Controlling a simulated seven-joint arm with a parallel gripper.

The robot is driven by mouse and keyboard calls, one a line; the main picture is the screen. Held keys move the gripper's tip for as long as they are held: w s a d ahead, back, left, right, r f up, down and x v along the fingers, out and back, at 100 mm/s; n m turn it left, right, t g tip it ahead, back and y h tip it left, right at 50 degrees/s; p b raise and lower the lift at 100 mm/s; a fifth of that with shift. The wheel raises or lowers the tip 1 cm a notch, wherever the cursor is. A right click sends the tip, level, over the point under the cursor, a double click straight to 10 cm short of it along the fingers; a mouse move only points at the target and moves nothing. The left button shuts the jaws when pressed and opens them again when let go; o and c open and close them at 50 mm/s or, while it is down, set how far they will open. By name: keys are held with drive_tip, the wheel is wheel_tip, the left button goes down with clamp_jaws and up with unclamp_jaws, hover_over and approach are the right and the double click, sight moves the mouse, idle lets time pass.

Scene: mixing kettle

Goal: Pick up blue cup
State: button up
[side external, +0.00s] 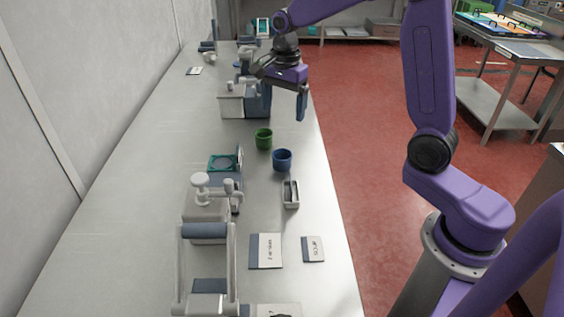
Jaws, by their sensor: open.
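The blue cup (282,160) stands upright on the grey counter, near its right edge. A green cup (264,138) stands just behind it and a little to the left. My gripper (282,100) is up above the counter, behind and above both cups, next to the blue-grey machine. Its jaws are open and nothing shows between them. It does not touch the blue cup.
A small metal tray (291,195) sits in front of the blue cup. Labelled cards (266,251) lie nearer the camera. The counter's right edge drops to a red floor.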

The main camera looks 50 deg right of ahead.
drive_tip(key=w+d+m, duration=0.1)
approach(283, 157)
drive_tip(key=f, duration=0.2)
drive_tip(key=a+f, duration=0.1)
drive_tip(key=f, duration=0.2)
drive_tip(key=s+f, duration=0.1)
drive_tip(key=f, duration=0.2)
drive_tip(key=shift+a+f, duration=0.15)
drive_tip(key=shift+a, duration=0.1)
drive_tip(key=c, duration=1)
